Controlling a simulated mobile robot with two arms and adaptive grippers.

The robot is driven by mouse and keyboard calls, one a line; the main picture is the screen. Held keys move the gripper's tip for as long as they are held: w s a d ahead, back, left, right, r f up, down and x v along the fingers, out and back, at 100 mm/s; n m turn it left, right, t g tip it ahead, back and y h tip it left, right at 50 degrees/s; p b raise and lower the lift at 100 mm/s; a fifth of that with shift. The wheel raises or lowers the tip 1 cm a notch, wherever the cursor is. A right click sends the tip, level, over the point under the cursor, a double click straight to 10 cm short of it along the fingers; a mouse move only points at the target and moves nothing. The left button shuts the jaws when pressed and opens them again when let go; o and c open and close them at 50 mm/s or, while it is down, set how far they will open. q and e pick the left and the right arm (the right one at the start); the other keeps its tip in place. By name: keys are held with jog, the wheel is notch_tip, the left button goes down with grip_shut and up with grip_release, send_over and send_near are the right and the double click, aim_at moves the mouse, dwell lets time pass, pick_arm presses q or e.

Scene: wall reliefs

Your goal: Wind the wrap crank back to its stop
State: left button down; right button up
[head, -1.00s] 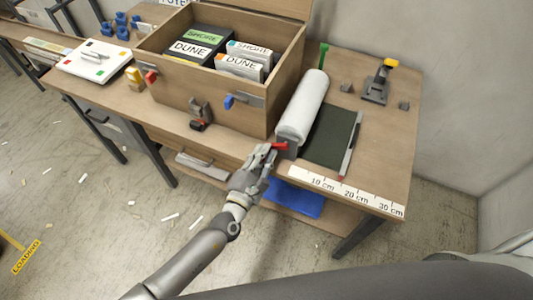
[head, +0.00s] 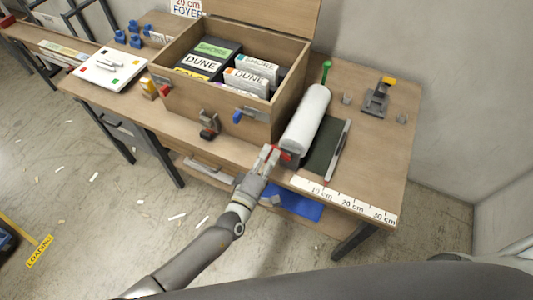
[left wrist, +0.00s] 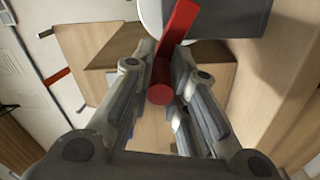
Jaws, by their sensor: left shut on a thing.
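The wrap crank (head: 285,155) is a small red handle at the near end of a white wrap roll (head: 306,118) on the table. In the left wrist view, the red crank arm (left wrist: 178,32) runs down to a round red knob (left wrist: 160,95) between the fingers. My left gripper (head: 270,154) is shut on the crank at the table's front edge. It also shows in the left wrist view (left wrist: 160,85), with a finger on each side of the knob. The grey block at the roll's end partly hides behind the gripper. My right gripper is not in view.
An open wooden box (head: 260,113) of labelled cases stands left of the roll. A dark green mat (head: 322,148), a grey bar (head: 338,150) and a white ruler strip (head: 345,203) lie to the right. A grey stand (head: 377,98) is at the back right.

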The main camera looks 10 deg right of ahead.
pick_arm(q)
jog(key=shift+s+d+r+m+p, duration=0.4)
jog(key=shift+d+m+p, duration=0.15)
jog(key=shift+m+p, duration=1)
jog(key=shift+s+d+r+m+p, duration=0.45)
jog(key=shift+m+p, duration=0.6)
jog(key=shift+m, duration=0.95)
jog(key=shift+s+d+r+m+p, duration=0.35)
jog(key=shift+d+m+p, duration=0.25)
jog(key=shift+m+p, duration=0.95)
jog(key=shift+m, duration=0.3)
jog(key=shift+f, duration=0.15)
